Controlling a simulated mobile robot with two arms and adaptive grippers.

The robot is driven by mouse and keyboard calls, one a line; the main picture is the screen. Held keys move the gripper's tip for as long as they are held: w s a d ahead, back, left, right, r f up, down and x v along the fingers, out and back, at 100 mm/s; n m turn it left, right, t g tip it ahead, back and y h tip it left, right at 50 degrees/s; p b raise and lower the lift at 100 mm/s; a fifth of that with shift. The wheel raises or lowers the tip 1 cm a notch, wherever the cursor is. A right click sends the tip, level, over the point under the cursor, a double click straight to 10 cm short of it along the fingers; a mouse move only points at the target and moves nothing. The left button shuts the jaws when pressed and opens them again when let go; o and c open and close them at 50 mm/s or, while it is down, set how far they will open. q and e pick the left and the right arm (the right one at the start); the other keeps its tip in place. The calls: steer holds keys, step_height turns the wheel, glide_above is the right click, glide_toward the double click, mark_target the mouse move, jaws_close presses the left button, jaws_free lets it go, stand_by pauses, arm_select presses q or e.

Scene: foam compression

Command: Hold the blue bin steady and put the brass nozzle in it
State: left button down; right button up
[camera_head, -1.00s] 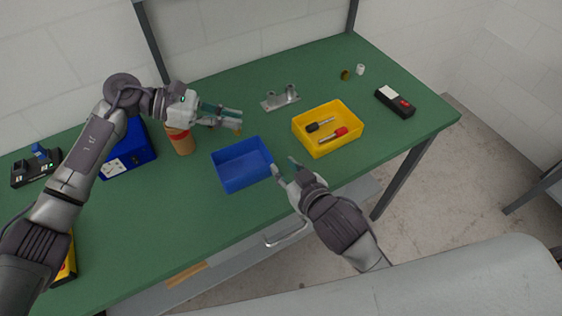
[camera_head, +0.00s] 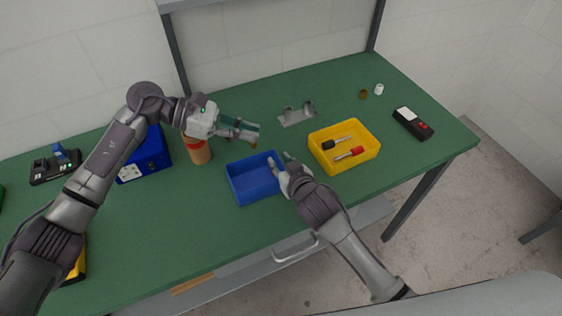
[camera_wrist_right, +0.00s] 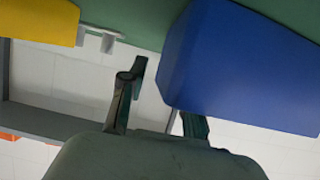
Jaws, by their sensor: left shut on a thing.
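The blue bin (camera_head: 243,190) stands on the green table and looks empty. My left gripper (camera_head: 255,138) is above the table just behind the bin's far edge. It is shut on a small brass-coloured piece, the brass nozzle (camera_head: 254,146), mostly hidden by the fingers. My right gripper (camera_head: 281,162) is open at the bin's right wall. In the right wrist view the bin (camera_wrist_right: 235,70) fills the right side. One finger of the right gripper (camera_wrist_right: 165,100) is partly hidden behind the bin, the other is apart from it. Contact cannot be told.
A yellow bin (camera_head: 359,163) with two screwdriver-like tools is right of the blue bin. A metal bracket (camera_head: 297,115) lies behind. A small brownish piece (camera_head: 363,94), a white piece (camera_head: 379,89) and a black device (camera_head: 413,123) are farther right. An orange-brown cylinder (camera_head: 201,153) stands left.

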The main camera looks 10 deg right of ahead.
jaws_close()
arm_select(q)
steer(key=shift+f, duration=0.15)
steer(key=shift+f, duration=5.65)
steer(key=c, duration=1.2)
jaws_free()
steer(key=shift+o, duration=0.2)
